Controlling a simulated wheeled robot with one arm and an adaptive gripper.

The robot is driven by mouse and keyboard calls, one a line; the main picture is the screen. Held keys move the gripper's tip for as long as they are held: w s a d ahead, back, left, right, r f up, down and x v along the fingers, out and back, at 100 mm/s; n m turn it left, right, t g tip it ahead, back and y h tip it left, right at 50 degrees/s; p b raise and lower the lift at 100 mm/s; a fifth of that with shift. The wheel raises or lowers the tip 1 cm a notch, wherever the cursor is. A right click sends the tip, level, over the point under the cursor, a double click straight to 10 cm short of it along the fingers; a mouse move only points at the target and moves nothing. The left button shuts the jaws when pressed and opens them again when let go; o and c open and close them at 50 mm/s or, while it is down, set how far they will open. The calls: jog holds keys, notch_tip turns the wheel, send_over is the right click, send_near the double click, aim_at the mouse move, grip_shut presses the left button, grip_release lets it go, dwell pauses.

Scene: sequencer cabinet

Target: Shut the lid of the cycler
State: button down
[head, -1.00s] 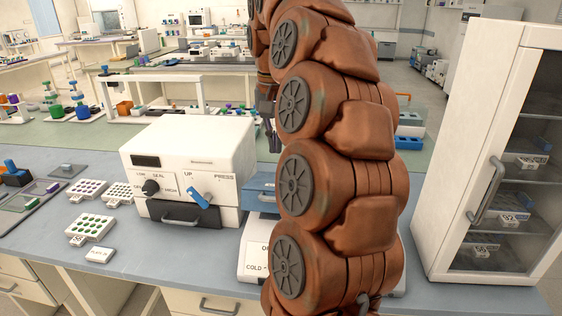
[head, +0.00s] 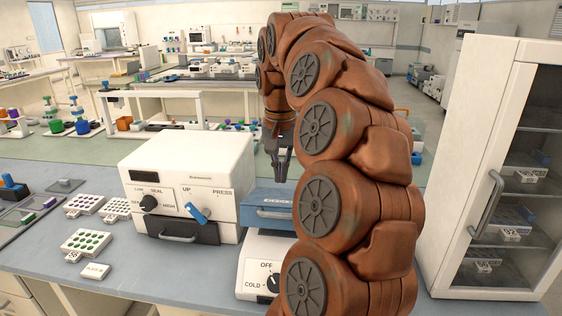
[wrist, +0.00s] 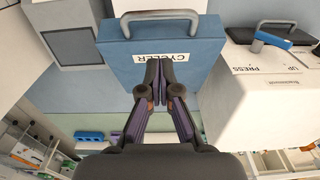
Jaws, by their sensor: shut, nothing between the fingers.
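My gripper (head: 281,176) is shut and empty, pointing down over the cycler. In the wrist view its fingertips (wrist: 160,60) overlap the panel just by the label; contact cannot be told.
The white sealer (head: 188,178) with a blue lever stands close on the left. A tall glass-door cabinet (head: 470,130) stands at right. Small trays (head: 88,242) lie at left.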

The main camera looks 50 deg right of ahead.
jog(key=shift+f+p, duration=0.45)
jog(key=shift+f, duration=1.1)
jog(key=shift+s+a+f+p, duration=0.2)
jog(key=shift+a+f+p, duration=0.1)
jog(key=shift+f, duration=0.25)
jog(key=shift+s+a+f+p, duration=0.2)
jog(key=shift+a+f, duration=0.05)
jog(key=shift+f, duration=0.35)
jog(key=shift+s+a+f+p, duration=0.2)
jog(key=shift+a+f+p, duration=0.1)
jog(key=shift+f, duration=0.25)
jog(key=shift+f, duration=0.15)
jog(key=s+a+f+t+h+b, duration=0.1)
jog(key=f+b, duration=0.2)
jog(key=b, duration=0.2)
jog(key=s+a+f+h+b, duration=0.1)
jog(key=f+b, duration=0.2)
jog(key=b, duration=0.1)
jog(key=a+f+t+h+b, duration=0.1)
jog(key=a+f+b, duration=0.1)
jog(key=b, duration=0.3)
jog(key=shift+s+f+t+h+b, duration=0.3)
jog(key=shift+s+f+b, duration=0.1)
jog(key=shift+f, duration=0.2)
